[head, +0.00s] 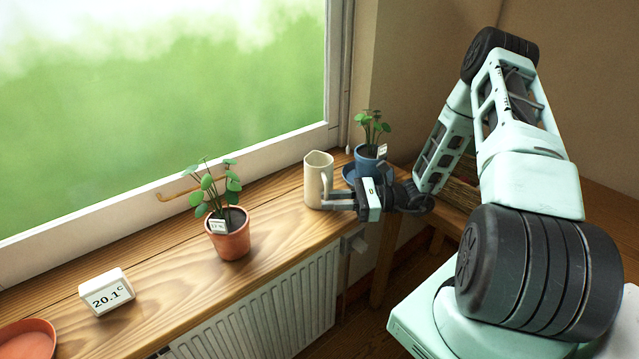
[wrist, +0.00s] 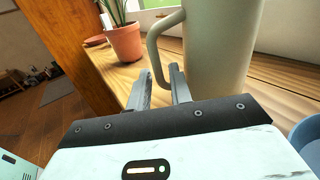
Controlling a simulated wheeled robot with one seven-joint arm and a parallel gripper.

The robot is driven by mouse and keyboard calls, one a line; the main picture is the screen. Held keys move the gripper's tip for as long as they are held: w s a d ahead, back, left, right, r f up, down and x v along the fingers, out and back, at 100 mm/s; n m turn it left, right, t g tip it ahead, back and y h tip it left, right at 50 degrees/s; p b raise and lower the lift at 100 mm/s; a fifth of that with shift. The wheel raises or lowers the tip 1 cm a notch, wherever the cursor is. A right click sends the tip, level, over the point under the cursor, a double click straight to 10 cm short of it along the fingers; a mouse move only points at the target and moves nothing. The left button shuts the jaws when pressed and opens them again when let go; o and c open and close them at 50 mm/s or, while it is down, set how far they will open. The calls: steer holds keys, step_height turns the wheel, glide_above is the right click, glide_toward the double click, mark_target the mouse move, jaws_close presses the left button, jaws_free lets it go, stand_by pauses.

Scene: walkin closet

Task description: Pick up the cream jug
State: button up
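The cream jug (head: 316,183) stands upright on the wooden windowsill, with its handle to the right in the head view. In the wrist view the jug (wrist: 222,55) fills the upper right, with its handle (wrist: 154,45) on its left side. My gripper (head: 340,202) is low beside the jug, on its handle side. In the wrist view my gripper's two fingers (wrist: 160,80) are apart, with the lower part of the handle at their tips. I cannot tell whether the handle is between them or just beyond. The gripper does not hold the jug.
A radiator (head: 270,308) is below.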

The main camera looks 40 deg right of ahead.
steer(key=shift+p+x, duration=0.45)
steer(key=shift+x, duration=1.35)
steer(key=shift+f, duration=0.15)
jaws_close()
